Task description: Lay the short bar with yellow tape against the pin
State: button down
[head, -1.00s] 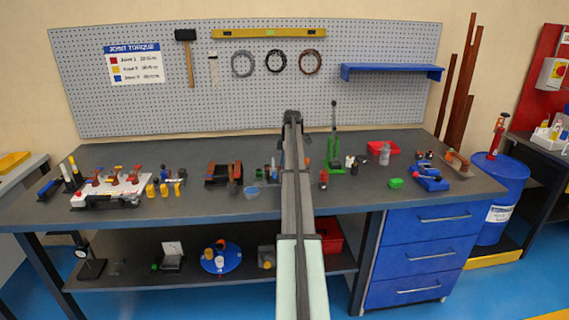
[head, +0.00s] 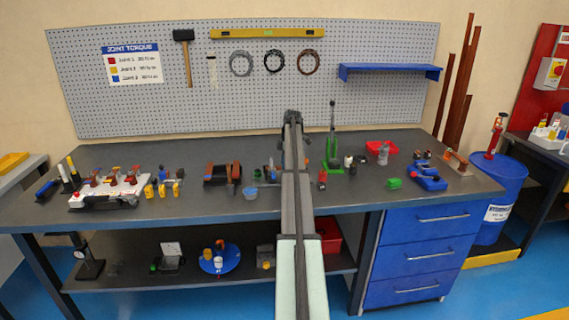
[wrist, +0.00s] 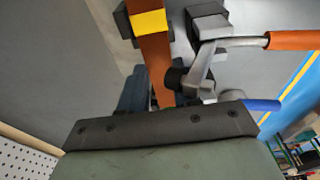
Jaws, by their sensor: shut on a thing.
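In the wrist view, the copper-coloured short bar with yellow tape (wrist: 149,24) runs from the top edge down towards my gripper (wrist: 160,88). My gripper is shut on its near end; the exact grip is partly hidden by the gripper's body. A black block sits at the left of the tape and another at its right. A black round part (wrist: 176,80) is close at the bar's right side, below a metal lever with an orange handle (wrist: 293,40). I cannot tell whether this is the pin or whether the bar touches it. In the head view my arm hides the gripper and bar.
On the bench (head: 390,205), a rack with brown bars (head: 222,173) and a white fixture (head: 110,192) stand to the left.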

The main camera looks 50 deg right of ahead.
jog(key=shift+s+d, duration=0.1)
jog(key=c, duration=0.7)
grip_release()
jog(key=shift+c, duration=0.2)
notch_tip(320, 180, up, 14)
jog(key=s+d, duration=0.1)
jog(key=shift+s+d+f, duration=0.15)
jog(key=shift+s+d, duration=0.1)
